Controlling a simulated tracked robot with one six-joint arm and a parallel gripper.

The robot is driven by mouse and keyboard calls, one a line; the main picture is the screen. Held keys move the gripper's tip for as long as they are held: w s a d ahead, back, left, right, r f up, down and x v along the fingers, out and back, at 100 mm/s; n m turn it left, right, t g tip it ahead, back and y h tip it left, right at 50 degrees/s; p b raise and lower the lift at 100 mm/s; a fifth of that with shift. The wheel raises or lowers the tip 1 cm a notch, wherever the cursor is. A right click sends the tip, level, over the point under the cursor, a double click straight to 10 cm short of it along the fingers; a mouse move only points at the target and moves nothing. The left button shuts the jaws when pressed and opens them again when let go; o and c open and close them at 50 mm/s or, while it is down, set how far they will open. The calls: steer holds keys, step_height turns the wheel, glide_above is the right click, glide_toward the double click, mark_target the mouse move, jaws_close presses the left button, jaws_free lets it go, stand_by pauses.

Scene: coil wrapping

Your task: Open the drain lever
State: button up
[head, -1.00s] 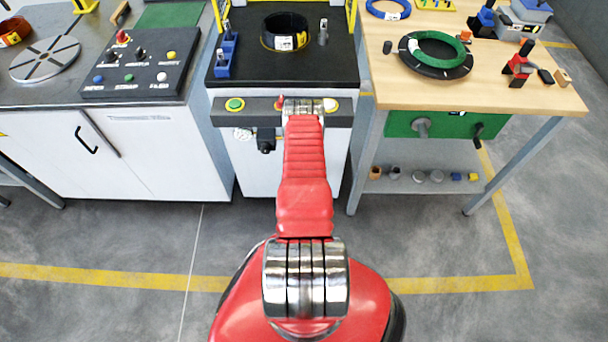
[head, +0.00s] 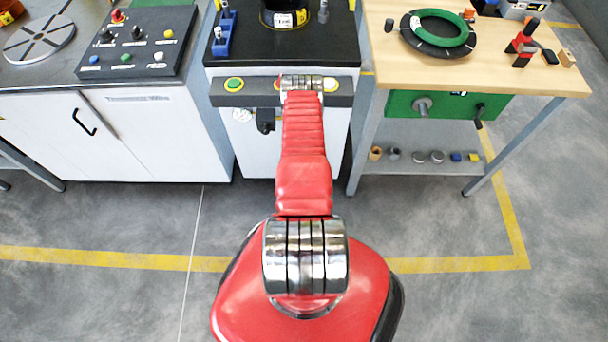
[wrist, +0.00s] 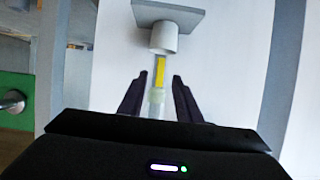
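In the wrist view a narrow yellow lever-like strip (wrist: 160,70) extends from a white cylindrical fitting (wrist: 164,38) under a grey plate (wrist: 168,17). A pale translucent part (wrist: 155,97) lies in line with it, between the fingers. My gripper (wrist: 160,77) is open, its dark fingers on either side of this line with gaps visible. I cannot tell whether either finger touches it. In the head view my red arm hides the gripper and this fitting.
A wooden-topped bench (head: 510,80) with a green panel (head: 448,104) stands to the right. The floor in front is clear.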

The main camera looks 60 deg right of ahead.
steer(key=v, duration=0.5)
steer(key=shift+s, duration=0.1)
stand_by(0.6)
